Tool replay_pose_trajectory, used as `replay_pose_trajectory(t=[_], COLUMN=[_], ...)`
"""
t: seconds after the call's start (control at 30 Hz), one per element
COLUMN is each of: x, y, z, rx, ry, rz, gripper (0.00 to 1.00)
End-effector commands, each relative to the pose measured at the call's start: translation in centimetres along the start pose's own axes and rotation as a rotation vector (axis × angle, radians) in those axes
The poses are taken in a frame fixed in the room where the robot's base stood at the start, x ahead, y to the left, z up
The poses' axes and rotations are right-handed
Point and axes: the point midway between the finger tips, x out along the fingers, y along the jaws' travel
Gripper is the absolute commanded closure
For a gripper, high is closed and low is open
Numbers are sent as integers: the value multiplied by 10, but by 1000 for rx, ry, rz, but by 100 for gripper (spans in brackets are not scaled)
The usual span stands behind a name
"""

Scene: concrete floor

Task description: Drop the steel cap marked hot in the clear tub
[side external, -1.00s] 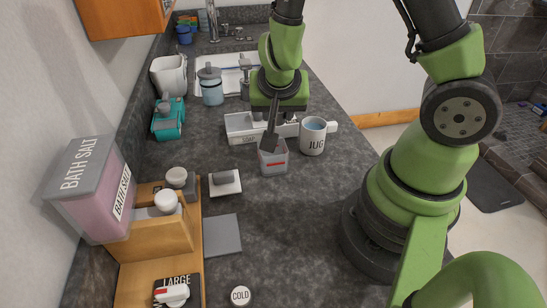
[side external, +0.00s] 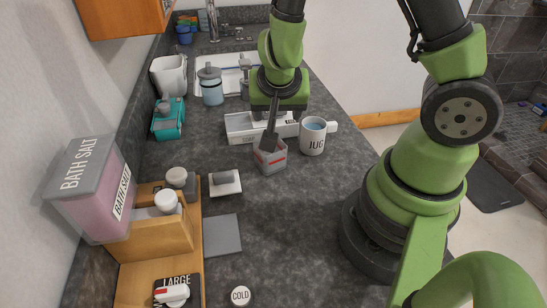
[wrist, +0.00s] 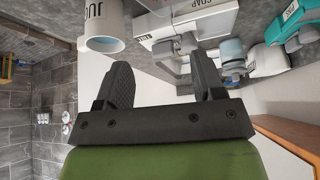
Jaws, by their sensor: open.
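My gripper (side external: 268,145) points down over the middle of the counter, its jaws apart; both fingers (wrist: 165,80) show in the wrist view with nothing between them. One dark finger overlaps a small grey box-shaped tub (side external: 272,160) with a red strip on its side; I cannot tell whether it touches it. I cannot tell whether this tub is the clear one or what is inside it. A round white-faced cap marked COLD (side external: 240,296) lies at the front of the counter. I see no cap marked hot.
A mug (side external: 312,140) stands right of the tub, a soap box (side external: 242,128) behind it. A white dish (side external: 225,184) and grey mat (side external: 222,235) lie front left. A see-through bath salt container (side external: 85,190) stands by the wall. The counter front right of the mat is clear.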

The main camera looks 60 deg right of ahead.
Motion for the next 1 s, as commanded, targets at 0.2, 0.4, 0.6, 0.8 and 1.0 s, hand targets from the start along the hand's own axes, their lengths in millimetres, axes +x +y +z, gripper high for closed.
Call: replay_pose_trajectory(t=[0.2, 0.4, 0.6, 0.8, 1.0], x=[-29, -55, -76, -87, -88], y=[-1, -1, -1, 0, 0], z=[-1, -1, -1, 0, 0], rx=[2, 1, 0, 0, -1], ry=[4, 4, 4, -1, -2], rz=[-7, -8, -7, -4, -2], gripper=[38, 38, 38, 38, 38])
